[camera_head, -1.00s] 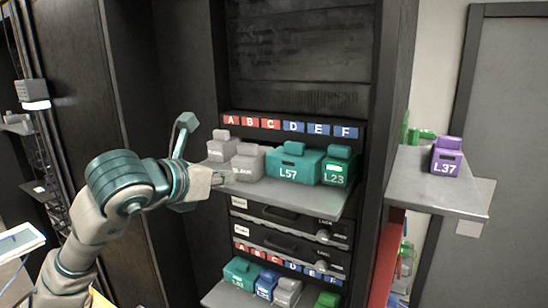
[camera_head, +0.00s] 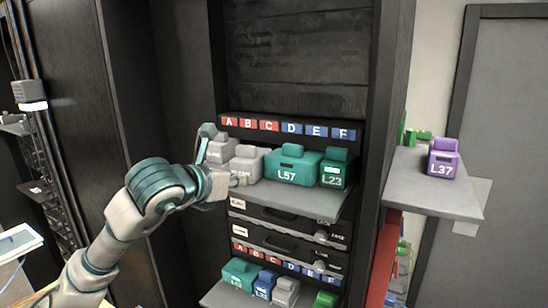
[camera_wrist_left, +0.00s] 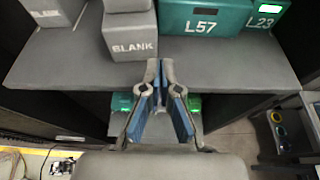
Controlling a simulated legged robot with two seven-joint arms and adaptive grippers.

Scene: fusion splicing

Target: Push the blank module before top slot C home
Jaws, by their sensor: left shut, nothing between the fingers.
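The grey module marked BLANK (camera_head: 246,163) sits on the top shelf, left of the wide teal L57 module, under the B and C labels. In the left wrist view its front face (camera_wrist_left: 133,42) shows at the top centre. My left gripper (camera_head: 232,181) is at the shelf's front edge, in front of this module. In the left wrist view its fingertips (camera_wrist_left: 158,64) are together and empty, just below and right of the lettering. I cannot tell whether they touch the module. My right gripper is not in view.
A second grey blank module (camera_head: 221,149) stands to the left. L57 (camera_head: 292,165) and the green L23 module (camera_head: 337,170) stand to the right. The shelf (camera_head: 290,198) has a bare front strip. A purple L37 module (camera_head: 443,158) sits on a side shelf (camera_head: 435,190).

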